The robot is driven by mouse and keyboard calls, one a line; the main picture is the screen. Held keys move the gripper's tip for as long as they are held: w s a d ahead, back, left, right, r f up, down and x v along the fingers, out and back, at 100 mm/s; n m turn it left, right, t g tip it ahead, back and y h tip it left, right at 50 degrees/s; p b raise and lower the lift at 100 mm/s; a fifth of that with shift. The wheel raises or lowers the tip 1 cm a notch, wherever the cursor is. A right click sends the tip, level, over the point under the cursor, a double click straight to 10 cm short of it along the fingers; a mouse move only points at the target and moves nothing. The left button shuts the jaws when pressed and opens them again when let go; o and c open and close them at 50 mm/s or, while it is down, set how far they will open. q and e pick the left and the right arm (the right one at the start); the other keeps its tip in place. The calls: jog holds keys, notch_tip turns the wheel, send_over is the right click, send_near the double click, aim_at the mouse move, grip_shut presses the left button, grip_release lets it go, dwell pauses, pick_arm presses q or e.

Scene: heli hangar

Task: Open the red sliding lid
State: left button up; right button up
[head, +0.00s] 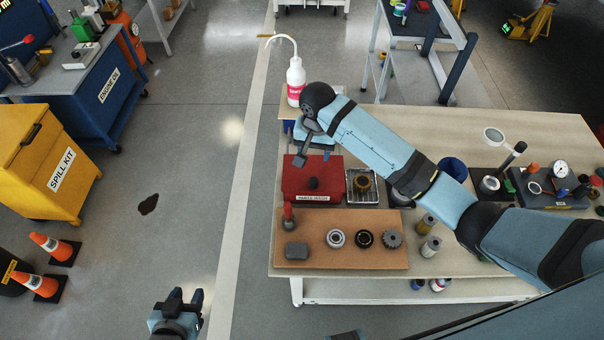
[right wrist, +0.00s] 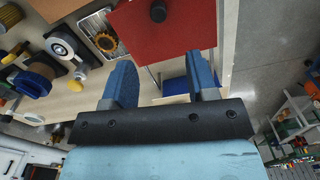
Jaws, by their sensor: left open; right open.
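The red sliding lid (head: 302,172) is a flat red panel with a dark round knob (head: 313,183) and a label along its front edge, near the left end of the workbench. The lid also shows at the top of the right wrist view (right wrist: 180,35), with its knob (right wrist: 158,11). My right gripper (head: 313,154) is open and empty, just behind the lid's far edge. Its fingers (right wrist: 163,72) point towards the lid, apart from the knob. My left gripper (head: 186,295) is open and empty over the floor, left of the bench.
A metal tray with a yellow-brown gear (head: 361,184) sits right of the lid. A brown mat (head: 315,258) with bearings and gears lies in front. A white bottle (head: 295,82) stands behind my right gripper. The floor (head: 170,170) left of the bench is mostly clear.

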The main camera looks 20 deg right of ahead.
aim_at(314, 180)
notch_tip(314, 180, down, 13)
jog(key=shift+s+f, duration=0.15)
jog(key=shift+f, duration=0.05)
dwell(0.3)
jog(key=shift+d, duration=0.1)
grip_shut()
